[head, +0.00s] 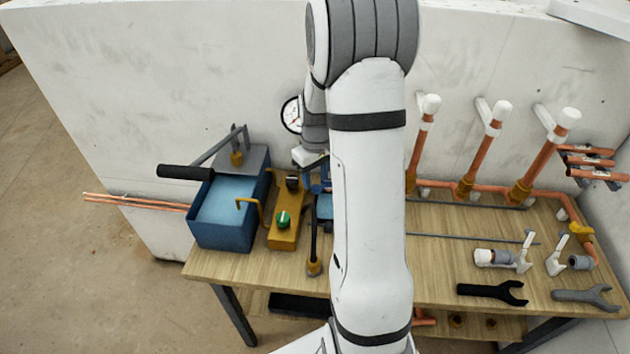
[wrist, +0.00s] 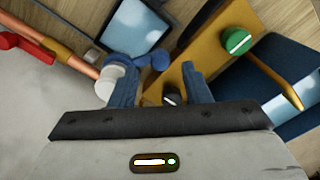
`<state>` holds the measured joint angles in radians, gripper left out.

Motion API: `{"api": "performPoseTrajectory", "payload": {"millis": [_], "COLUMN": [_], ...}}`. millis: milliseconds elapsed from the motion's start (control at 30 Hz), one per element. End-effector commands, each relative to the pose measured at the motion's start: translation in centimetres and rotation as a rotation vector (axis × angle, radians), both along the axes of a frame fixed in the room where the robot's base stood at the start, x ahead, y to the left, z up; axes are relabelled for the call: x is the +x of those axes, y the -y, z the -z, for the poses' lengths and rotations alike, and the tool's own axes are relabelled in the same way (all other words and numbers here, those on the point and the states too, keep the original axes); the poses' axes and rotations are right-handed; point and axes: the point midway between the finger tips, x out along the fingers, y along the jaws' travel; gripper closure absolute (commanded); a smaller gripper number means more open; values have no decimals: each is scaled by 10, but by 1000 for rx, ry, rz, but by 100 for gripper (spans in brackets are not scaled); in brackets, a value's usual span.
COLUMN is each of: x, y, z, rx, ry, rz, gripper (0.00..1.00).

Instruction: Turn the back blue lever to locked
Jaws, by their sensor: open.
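A blue lever (wrist: 159,62) shows in the wrist view just ahead of my fingertips, beside the white cap (wrist: 110,76) on a copper pipe. In the head view my arm and hand hide most of it. I cannot tell which position it is in, or whether it is the back one. My gripper (wrist: 160,82) is open, its two blue fingers apart with nothing clearly held between them. The left finger is close to the white cap. In the head view my gripper (head: 319,180) is low over the bench behind the yellow box, partly hidden by my arm.
The yellow box (head: 285,228) with a green knob (head: 283,219) stands beside a blue tank (head: 223,229) with a black-handled pump. A red lever (wrist: 25,44) is at the wrist view's left. Copper risers (head: 468,170) stand at right. Wrenches (head: 492,291) lie at the bench front.

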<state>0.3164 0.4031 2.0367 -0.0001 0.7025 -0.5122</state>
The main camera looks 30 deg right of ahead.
Motion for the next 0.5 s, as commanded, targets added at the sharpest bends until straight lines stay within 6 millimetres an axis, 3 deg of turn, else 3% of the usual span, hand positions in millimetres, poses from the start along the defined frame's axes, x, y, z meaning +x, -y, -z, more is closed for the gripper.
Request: {"api": "performPoseTrajectory", "payload": {"millis": [200,500], "x": [0,0], "y": [0,0], "z": [25,30], "rx": [1,0], "ry": [-1,0], "rz": [1,2], "gripper": [57,57]}}
